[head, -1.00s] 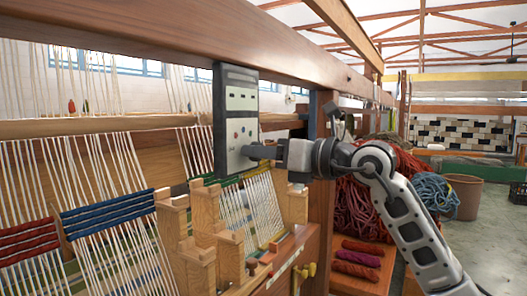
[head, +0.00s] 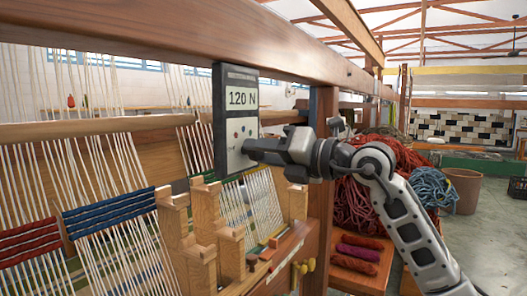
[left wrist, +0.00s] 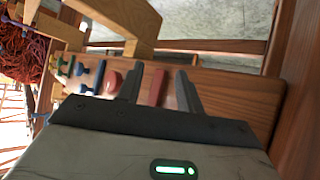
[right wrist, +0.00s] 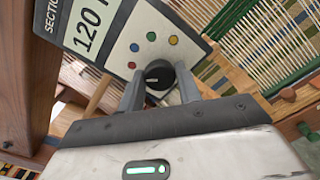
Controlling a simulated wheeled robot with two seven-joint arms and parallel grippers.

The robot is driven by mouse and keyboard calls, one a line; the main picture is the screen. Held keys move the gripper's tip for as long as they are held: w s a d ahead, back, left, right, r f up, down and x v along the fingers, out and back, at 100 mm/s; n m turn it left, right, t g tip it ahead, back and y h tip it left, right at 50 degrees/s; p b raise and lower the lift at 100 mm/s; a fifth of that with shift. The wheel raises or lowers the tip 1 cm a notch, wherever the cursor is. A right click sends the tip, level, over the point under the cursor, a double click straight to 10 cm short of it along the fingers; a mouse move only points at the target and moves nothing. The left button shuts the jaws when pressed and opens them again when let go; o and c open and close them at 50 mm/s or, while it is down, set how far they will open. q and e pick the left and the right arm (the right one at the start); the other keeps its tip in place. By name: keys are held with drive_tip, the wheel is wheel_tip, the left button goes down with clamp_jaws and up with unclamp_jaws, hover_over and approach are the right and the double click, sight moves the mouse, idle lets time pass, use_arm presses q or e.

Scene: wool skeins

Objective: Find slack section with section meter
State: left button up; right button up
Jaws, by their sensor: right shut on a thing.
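The section meter (head: 238,130), a tall dark-framed panel with a pale face, is at the loom's top beam in the head view. Its display reads 120 N. The right wrist view shows the meter (right wrist: 112,50) close up, with coloured dots and a black knob (right wrist: 158,76). My right gripper (head: 250,147) is shut on this knob; its fingers (right wrist: 158,92) sit either side of it. Warp sections of pale threads carry a red woven band (head: 28,240) and a blue one (head: 108,212). My left gripper (left wrist: 158,80) is open, over a wooden ledge with a red piece beyond its fingers.
Wooden blocks (head: 205,250) stand below the meter. A loom post (head: 320,200) is right of it. Red wool (head: 385,165), blue wool (head: 432,188) and a basket (head: 463,190) are at the right.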

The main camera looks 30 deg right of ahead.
drive_tip(key=o, duration=1)
drive_tip(key=shift+c, duration=0.2)
use_arm(q)
drive_tip(key=f+b, duration=0.1)
drive_tip(key=b, duration=0.5)
drive_tip(key=shift+w+d+f+n+t+h, duration=0.15)
drive_tip(key=shift+d+f+n+t+h, duration=0.15)
drive_tip(key=shift+d+f+t+h, duration=0.1)
use_arm(e)
drive_tip(key=v, duration=1.6)
use_arm(q)
drive_tip(key=shift+f, duration=0.1)
use_arm(e)
drive_tip(key=shift+w, duration=0.1)
